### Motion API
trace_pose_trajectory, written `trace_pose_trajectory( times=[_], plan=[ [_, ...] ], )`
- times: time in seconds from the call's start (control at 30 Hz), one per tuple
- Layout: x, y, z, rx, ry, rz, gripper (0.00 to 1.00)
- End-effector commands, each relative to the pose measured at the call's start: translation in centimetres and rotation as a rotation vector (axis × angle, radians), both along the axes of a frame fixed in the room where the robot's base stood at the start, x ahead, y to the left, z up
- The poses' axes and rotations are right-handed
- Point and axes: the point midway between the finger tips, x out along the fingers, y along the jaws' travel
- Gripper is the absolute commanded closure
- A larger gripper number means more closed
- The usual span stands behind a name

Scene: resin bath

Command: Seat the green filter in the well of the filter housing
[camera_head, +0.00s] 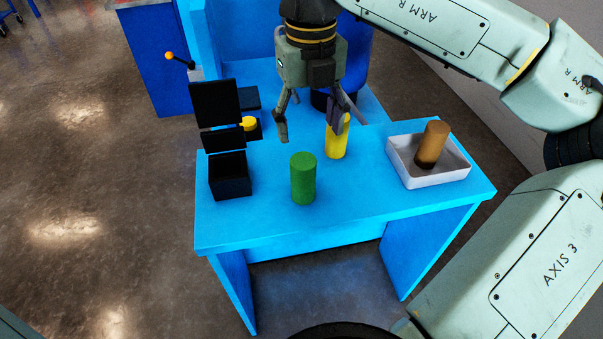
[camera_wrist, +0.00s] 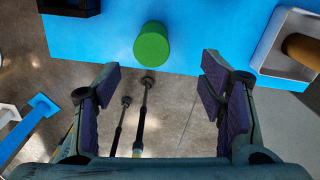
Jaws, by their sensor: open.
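The green filter (camera_head: 303,180) is a green cylinder standing upright on the blue table; it also shows at the top middle of the wrist view (camera_wrist: 152,45). The filter housing (camera_head: 230,181) looks like a black box with a dark open top, left of the filter; black panels stand behind it. The inside of its well is too dark to make out. My gripper (camera_head: 312,132) is open and empty, above the table and behind the green filter in the head view. In the wrist view its fingers (camera_wrist: 160,85) are wide apart and the filter lies beyond them, untouched.
A yellow cylinder (camera_head: 336,143) stands behind my gripper's right finger, partly hidden. A white tray (camera_head: 440,180) at the right holds a brown cylinder (camera_head: 433,142). A yellow knob (camera_head: 249,124) and an orange-tipped lever (camera_head: 170,56) are near the housing. The table front is clear.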

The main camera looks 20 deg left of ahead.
Motion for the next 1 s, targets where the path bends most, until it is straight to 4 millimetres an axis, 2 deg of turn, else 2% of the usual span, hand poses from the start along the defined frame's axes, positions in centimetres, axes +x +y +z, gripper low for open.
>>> trace_pose_trajectory(
  times=[0.1,0.37,0.63,0.77,0.97,1.0],
  plan=[
    [-0.1,0.1,-2.0,0.002,0.004,0.006,0.36],
    [-0.3,0.2,-4.1,0.004,0.004,0.007,0.36],
    [-0.9,0.6,-7.9,0.007,0.005,0.009,0.36],
    [-0.9,0.6,-8.7,0.006,0.004,0.008,0.36],
    [-0.9,0.6,-8.8,0.006,0.003,0.008,0.36],
    [-0.9,0.6,-8.8,0.006,0.003,0.008,0.39]
  ],
)
